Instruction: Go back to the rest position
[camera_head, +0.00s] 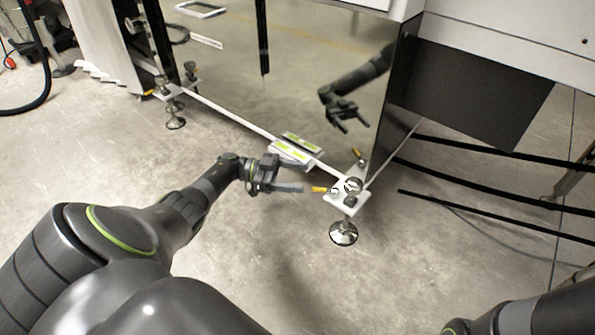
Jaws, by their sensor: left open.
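My left gripper (290,187) shows in the middle of the head view, at the end of my left arm. Its fingers point right and are apart, with nothing seen between them. It hangs in front of the checkweigher's lower frame, near a levelling foot (344,232) and a small yellow-tipped part (319,190). My right arm shows only as a dark piece in the lower right corner. The right gripper is out of the picture.
The machine's shiny panel (300,70) stands behind the gripper and mirrors my arm. A white-and-green labelled block (292,153) sits at the frame rail. Black bars (480,157) run low at the right. The concrete floor (90,150) at the left is mostly clear.

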